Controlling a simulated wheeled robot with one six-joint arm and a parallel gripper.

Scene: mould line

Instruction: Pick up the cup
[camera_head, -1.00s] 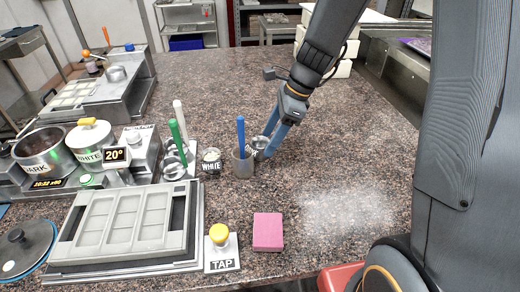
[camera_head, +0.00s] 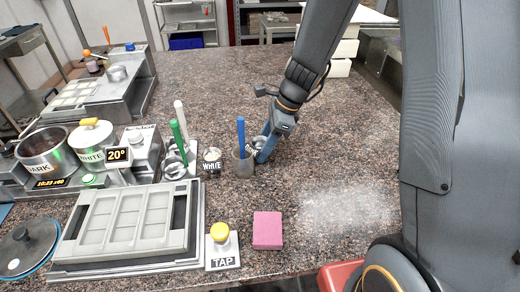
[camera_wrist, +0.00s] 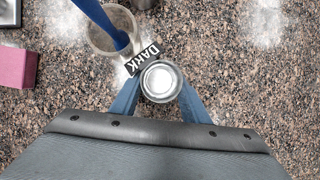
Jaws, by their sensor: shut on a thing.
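The metal cup (camera_wrist: 161,81) carries a label reading DARK and sits between my gripper's (camera_wrist: 160,98) two blue fingers in the wrist view. The fingers are closed on its sides. In the head view the cup (camera_head: 257,144) is partly hidden by my gripper (camera_head: 264,148), just right of the grey holder. I cannot tell whether its base still touches the counter.
A grey holder (camera_head: 243,165) with a blue-handled tool (camera_head: 241,135) stands right beside the cup. A second cup labelled WHITE (camera_head: 212,160) is to its left. A pink block (camera_head: 268,230) lies nearer. The counter to the right is clear.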

